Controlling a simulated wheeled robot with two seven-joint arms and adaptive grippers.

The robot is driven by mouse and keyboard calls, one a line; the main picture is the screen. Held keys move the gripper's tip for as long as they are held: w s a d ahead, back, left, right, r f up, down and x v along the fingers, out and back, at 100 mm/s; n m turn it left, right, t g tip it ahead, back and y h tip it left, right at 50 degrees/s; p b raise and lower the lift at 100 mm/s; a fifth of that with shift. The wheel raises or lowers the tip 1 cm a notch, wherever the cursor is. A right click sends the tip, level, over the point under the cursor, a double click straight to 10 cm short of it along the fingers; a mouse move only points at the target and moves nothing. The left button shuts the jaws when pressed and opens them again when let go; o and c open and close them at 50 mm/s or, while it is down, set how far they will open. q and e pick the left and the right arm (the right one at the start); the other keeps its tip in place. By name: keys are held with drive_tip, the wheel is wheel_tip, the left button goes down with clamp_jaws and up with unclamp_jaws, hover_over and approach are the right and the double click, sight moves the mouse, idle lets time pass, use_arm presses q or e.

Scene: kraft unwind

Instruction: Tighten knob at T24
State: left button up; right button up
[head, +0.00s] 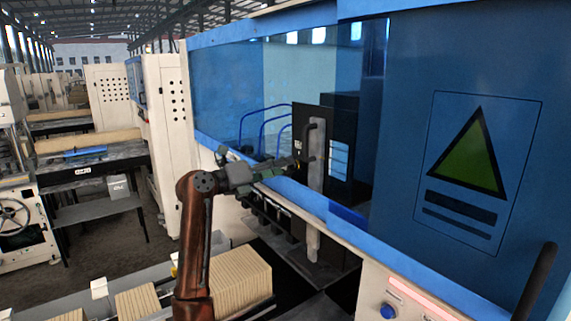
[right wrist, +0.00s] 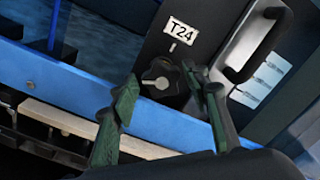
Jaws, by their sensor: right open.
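The T24 knob (right wrist: 158,82) is a dark round knob with a pale pointer mark. It sits on a dark panel (right wrist: 210,22) just below the white T24 label (right wrist: 181,29) in the right wrist view. My right gripper (right wrist: 160,76) is open and its dark green fingers stand to either side of the knob. I cannot tell whether the fingers touch it. In the head view my right gripper (head: 290,164) reaches to the dark panel (head: 299,120) at the machine's window. The knob is not clear there. My left gripper is not in view.
A dark handle (right wrist: 257,45) stands right of the knob on the panel. A blue rail (right wrist: 90,98) crosses below it. In the head view the blue machine cover (head: 520,60) fills the right, and a stack of cardboard (head: 241,283) lies at the lower left.

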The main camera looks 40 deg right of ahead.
drive_tip(key=shift+s+d, duration=0.1)
drive_tip(key=shift+d, duration=0.95)
drive_tip(key=c, duration=0.9)
drive_tip(key=m+b, duration=0.1)
drive_tip(key=m, duration=0.2)
drive_tip(key=shift+s+b, duration=0.1)
drive_tip(key=shift+b, duration=0.3)
drive_tip(key=shift+m+b, duration=0.6)
drive_tip(key=shift+m, duration=1.2)
